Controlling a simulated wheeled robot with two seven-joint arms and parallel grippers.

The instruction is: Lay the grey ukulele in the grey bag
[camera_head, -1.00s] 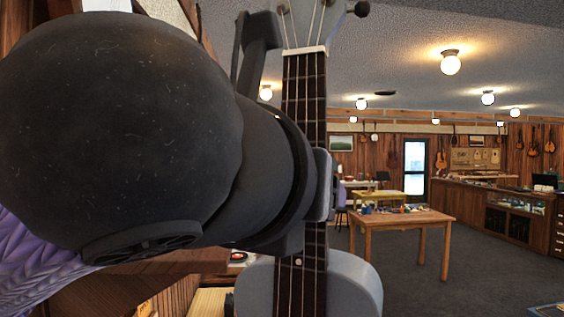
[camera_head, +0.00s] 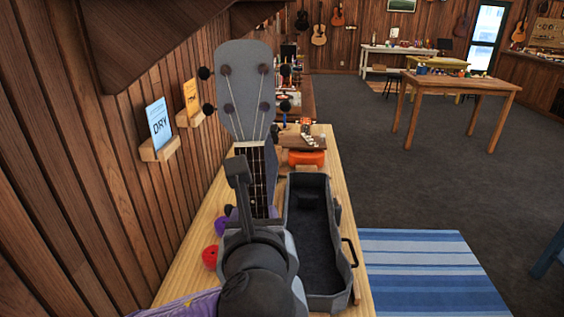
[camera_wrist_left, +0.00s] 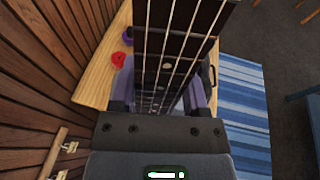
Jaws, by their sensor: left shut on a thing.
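The grey ukulele (camera_head: 241,88) stands upright in front of me, headstock up, in the head view. My left gripper (camera_head: 240,185) is shut on its neck. The neck and strings also fill the upper middle of the left wrist view (camera_wrist_left: 180,50). The ukulele's body is mostly hidden behind my left arm. The grey bag (camera_head: 318,235) lies open and empty-looking on the wooden bench, just right of the ukulele. Its left side is partly hidden by my arm and the ukulele. My right gripper is not in view.
The bench (camera_head: 190,275) runs along the wood wall. An orange object (camera_head: 306,158) is beyond the bag. Small shelves with cards (camera_head: 159,130) stick out from the wall. A blue striped rug (camera_head: 420,265) lies right.

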